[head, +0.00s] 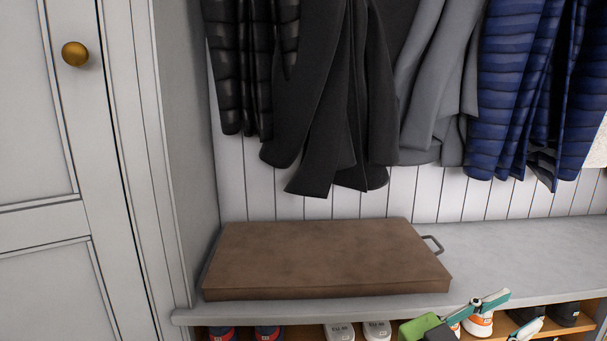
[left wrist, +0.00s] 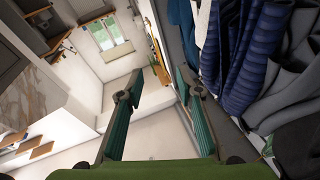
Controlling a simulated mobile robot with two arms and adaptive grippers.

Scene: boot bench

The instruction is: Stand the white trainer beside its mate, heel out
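White shoes with an orange patch (head: 478,325) stand in the shelf under the bench at the lower right, partly covered by my left gripper. A pair of pale grey-white shoes (head: 377,330) stands further left, cut off by the lower edge. I cannot tell which is the white trainer of the task. My left gripper (head: 522,308) is in front of the shelf, its teal fingers spread. In the left wrist view its fingers (left wrist: 172,76) are apart with nothing between them. My right gripper is not in view.
A brown cushion-like slab (head: 320,258) lies on the grey bench (head: 520,255), with bare bench to its right. Red-and-blue shoes (head: 268,332) and black shoes (head: 563,314) stand in the shelf. Coats (head: 335,90) hang above. A cupboard door (head: 40,150) is at left.

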